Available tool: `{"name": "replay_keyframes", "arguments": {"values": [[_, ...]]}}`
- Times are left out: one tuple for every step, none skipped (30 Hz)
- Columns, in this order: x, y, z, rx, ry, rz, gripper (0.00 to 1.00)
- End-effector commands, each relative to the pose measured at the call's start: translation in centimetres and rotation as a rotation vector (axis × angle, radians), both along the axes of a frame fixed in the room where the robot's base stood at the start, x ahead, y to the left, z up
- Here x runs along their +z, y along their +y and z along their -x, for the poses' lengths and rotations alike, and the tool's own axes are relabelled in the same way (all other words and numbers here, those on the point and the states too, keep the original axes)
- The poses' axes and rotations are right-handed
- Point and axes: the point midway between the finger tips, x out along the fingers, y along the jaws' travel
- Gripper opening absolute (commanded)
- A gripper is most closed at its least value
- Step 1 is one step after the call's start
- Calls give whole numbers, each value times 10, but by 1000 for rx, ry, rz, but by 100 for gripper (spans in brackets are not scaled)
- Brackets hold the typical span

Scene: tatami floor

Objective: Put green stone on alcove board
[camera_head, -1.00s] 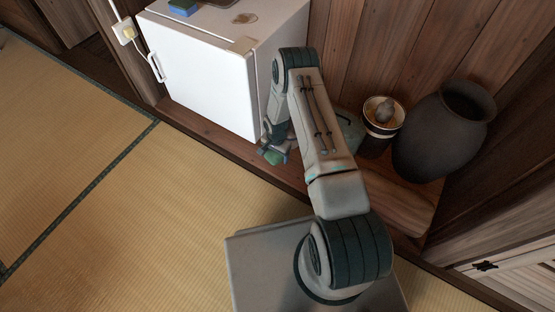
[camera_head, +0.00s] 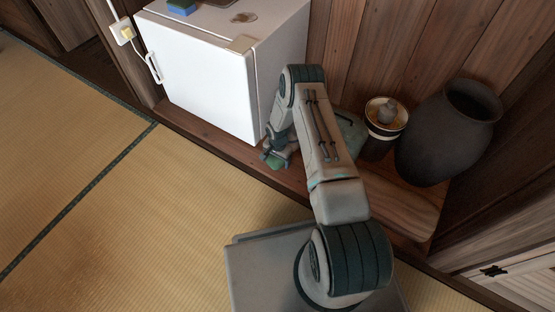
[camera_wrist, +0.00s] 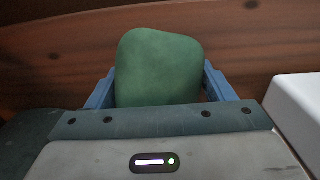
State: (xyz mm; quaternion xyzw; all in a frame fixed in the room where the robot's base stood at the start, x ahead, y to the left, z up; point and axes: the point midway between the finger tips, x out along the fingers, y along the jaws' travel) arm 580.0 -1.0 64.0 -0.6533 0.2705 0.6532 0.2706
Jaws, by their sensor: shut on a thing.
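The green stone (camera_wrist: 158,68) is a smooth, rounded block between the two blue fingers of my gripper (camera_wrist: 160,92) in the wrist view. My gripper is shut on it. In the head view the green stone (camera_head: 275,164) shows small at my gripper (camera_head: 274,160), in front of the white fridge's lower right corner. It is over the wooden alcove board (camera_head: 215,140); I cannot tell whether the stone touches the board. The board's brown grain also fills the background of the wrist view (camera_wrist: 60,55).
A white fridge (camera_head: 205,85) stands on the board at the left, with a blue item (camera_head: 181,6) on top. Right of my arm are a greenish object (camera_head: 350,130), a dark canister (camera_head: 378,140) and a large dark vase (camera_head: 445,135). Tatami (camera_head: 150,220) lies in front.

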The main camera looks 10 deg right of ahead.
Motion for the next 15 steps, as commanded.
{"name": "replay_keyframes", "arguments": {"values": [[-1, 0, 0, 0, 0, 0, 81], [-1, 0, 0, 0, 0, 0, 90], [-1, 0, 0, 0, 0, 0, 97], [-1, 0, 0, 0, 0, 0, 97], [-1, 0, 0, 0, 0, 0, 97], [-1, 0, 0, 0, 0, 0, 97], [-1, 0, 0, 0, 0, 0, 97], [-1, 0, 0, 0, 0, 0, 97], [-1, 0, 0, 0, 0, 0, 97], [-1, 0, 0, 0, 0, 0, 97], [-1, 0, 0, 0, 0, 0, 97], [0, 0, 0, 0, 0, 0, 97], [2, 0, 0, 0, 0, 0, 97], [3, 0, 0, 0, 0, 0, 97], [8, 0, 0, 0, -1, -1, 97]]}}
